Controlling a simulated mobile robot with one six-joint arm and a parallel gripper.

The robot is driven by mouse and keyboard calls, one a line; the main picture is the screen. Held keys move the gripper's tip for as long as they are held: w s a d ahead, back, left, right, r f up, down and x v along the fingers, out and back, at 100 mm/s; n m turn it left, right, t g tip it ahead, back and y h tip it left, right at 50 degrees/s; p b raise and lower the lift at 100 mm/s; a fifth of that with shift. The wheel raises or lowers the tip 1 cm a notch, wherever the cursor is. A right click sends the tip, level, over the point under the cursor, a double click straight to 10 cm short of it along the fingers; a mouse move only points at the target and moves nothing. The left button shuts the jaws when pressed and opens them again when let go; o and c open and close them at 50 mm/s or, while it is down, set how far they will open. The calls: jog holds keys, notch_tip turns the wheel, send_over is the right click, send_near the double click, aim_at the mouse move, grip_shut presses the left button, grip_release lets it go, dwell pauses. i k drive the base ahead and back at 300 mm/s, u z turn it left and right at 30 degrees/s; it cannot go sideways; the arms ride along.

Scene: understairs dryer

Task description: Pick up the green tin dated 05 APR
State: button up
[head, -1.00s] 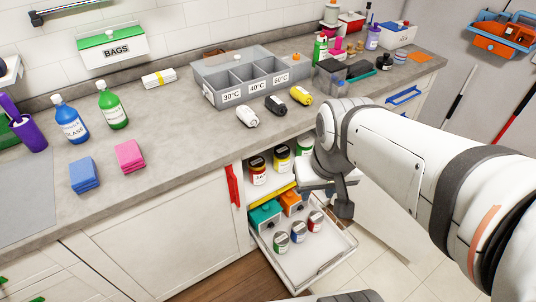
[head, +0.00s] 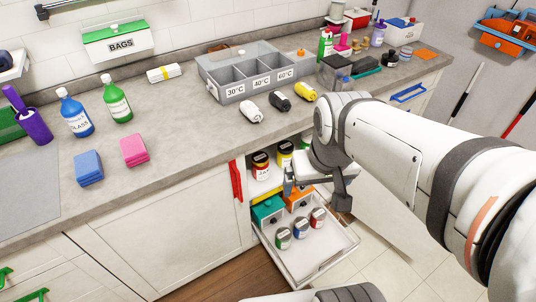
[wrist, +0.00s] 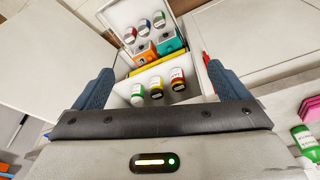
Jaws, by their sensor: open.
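The green tin (head: 283,238) stands upright in the pulled-out white drawer, at the left end of a row with a blue tin (head: 300,228) and a red tin (head: 317,217). Its lid faces up, but its date is too small to read. In the wrist view the green tin (wrist: 158,19) is at the right end of the row, near the top. My gripper (head: 290,189) is above the back of the drawer, apart from the tins. In the wrist view its blue-grey fingers are wide apart with nothing held.
A teal box (head: 267,209) and an orange box (head: 296,202) sit behind the tins. Jars, including a red one (head: 260,166), stand on the shelf above. The open drawer (head: 335,249) has bare room at front right. A red handle (head: 236,182) is left of the opening.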

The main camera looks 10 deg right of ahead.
aim_at(284, 233)
jog(key=u, duration=0.05)
jog(key=k, duration=0.55)
jog(key=z, duration=2.65)
jog(key=k, duration=1.1)
jog(key=u, duration=1.1)
jog(key=i, duration=1)
jog(key=u, duration=0.05)
